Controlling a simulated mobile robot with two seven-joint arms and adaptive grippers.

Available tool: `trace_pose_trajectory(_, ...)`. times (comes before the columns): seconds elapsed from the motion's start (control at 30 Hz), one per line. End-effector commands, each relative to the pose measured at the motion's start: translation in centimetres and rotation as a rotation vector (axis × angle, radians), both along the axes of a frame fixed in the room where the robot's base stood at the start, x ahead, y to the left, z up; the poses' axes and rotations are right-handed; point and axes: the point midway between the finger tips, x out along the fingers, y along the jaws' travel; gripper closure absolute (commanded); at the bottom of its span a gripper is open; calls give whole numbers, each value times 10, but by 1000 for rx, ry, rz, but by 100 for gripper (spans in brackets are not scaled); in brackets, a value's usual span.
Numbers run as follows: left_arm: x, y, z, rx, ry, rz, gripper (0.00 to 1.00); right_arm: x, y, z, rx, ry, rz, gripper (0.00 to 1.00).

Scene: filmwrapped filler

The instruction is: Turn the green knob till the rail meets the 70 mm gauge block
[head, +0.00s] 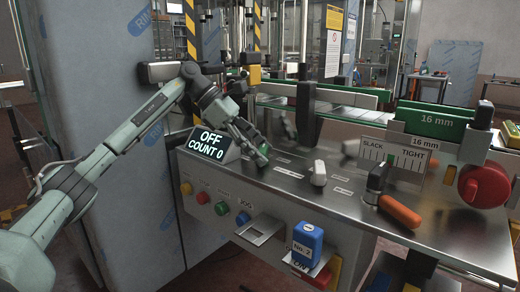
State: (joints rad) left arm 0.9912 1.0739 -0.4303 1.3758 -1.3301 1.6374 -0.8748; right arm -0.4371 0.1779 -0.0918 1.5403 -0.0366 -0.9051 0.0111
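My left gripper (254,145) reaches in from the left, just right of the display box, with its fingers pointing down to the steel deck. A small green part (263,157) shows at its fingertips; it may be the green knob, and I cannot tell whether the fingers touch or grip it. Long guide rails (330,96) with green edges run along the conveyor behind. Green blocks marked 16 mm (437,122) sit at the right; I see no 70 mm label. My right gripper is not in view.
A display (210,143) reads OFF, COUNT 0. A white knob (318,174), an orange-handled lever (399,211), a SLACK–TIGHT scale (394,155) and a red handwheel (484,186) stand on the deck. A blue No. 2 block (307,243) is at the front.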

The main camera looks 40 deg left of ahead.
Motion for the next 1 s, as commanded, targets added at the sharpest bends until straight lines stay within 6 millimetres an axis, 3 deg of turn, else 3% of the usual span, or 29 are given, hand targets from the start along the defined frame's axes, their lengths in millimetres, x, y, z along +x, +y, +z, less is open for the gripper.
trace_pose_trajectory(0.47, -3, 7, 9, -1, -2, 3, 25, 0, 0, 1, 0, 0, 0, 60)
trace_pose_trajectory(1.0, -34, 70, 79, -1, -4, 3, 25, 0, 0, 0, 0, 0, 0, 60)
